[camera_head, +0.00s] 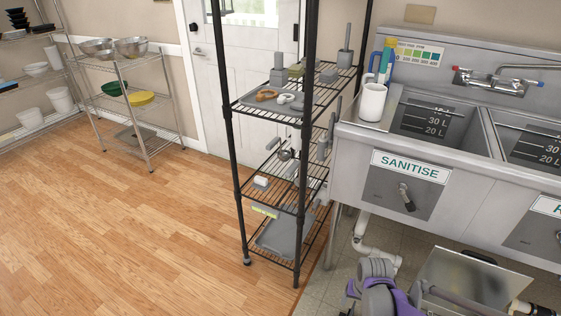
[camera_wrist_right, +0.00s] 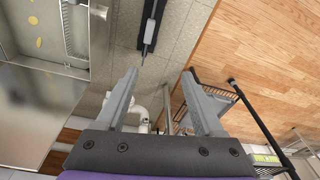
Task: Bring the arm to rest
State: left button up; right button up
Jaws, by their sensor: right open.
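My right arm (camera_head: 384,292), purple and grey, shows at the bottom of the head view, low in front of the sink unit. In the right wrist view, my right gripper (camera_wrist_right: 158,88) has its two grey fingers spread apart with nothing between them. A white drain pipe and the floor show beyond the fingers. My left gripper is not in view.
A black wire rack (camera_head: 238,190) with utensils and trays stands left of the steel sink unit (camera_head: 340,165), which is marked SANITISE. A white drain pipe (camera_head: 375,250) runs below. The wooden floor (camera_head: 130,240) at left is clear.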

jog(key=s+a+r+n+t, duration=0.1)
jog(key=s+a+r+n, duration=0.1)
jog(key=s+r, duration=0.65)
jog(key=s+a+r+n+t, duration=0.15)
jog(key=s+r, duration=0.25)
jog(key=s, duration=0.9)
pick_arm(q)
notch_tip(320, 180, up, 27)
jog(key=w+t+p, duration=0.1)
jog(key=p, duration=2.2)
jog(key=shift+p, duration=0.3)
pick_arm(e)
notch_tip(320, 180, up, 26)
jog(key=w+t, duration=0.1)
jog(key=shift+w+a, duration=0.15)
jog(key=shift+a, duration=0.2)
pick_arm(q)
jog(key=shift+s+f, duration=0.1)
pick_arm(e)
jog(key=shift+m, duration=0.25)
